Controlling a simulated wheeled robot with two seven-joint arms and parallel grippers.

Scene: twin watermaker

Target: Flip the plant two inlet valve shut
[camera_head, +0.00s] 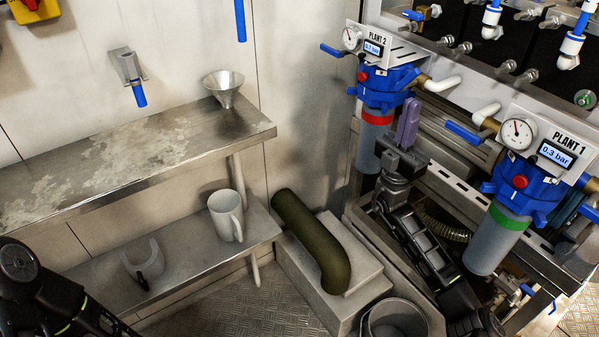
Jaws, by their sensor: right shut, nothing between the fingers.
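The plant 2 unit (383,85) stands at the upper right, with a blue head, a red band and a grey bowl. Its label panel (380,45) carries a round gauge and a display that seems to read 0.2 bar. A blue lever handle (331,50) sticks out to the left of this unit, roughly level; I take it for the inlet valve. My right gripper (408,122) is shut and empty, pointing up in front of the unit's right side. It is apart from the blue lever, to its lower right.
The plant 1 unit (515,190), with a green band, stands to the right, its own blue lever (463,133) close to my right gripper. A metal shelf (130,165) with a funnel (224,87) is at left. A mug (226,215) stands below.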

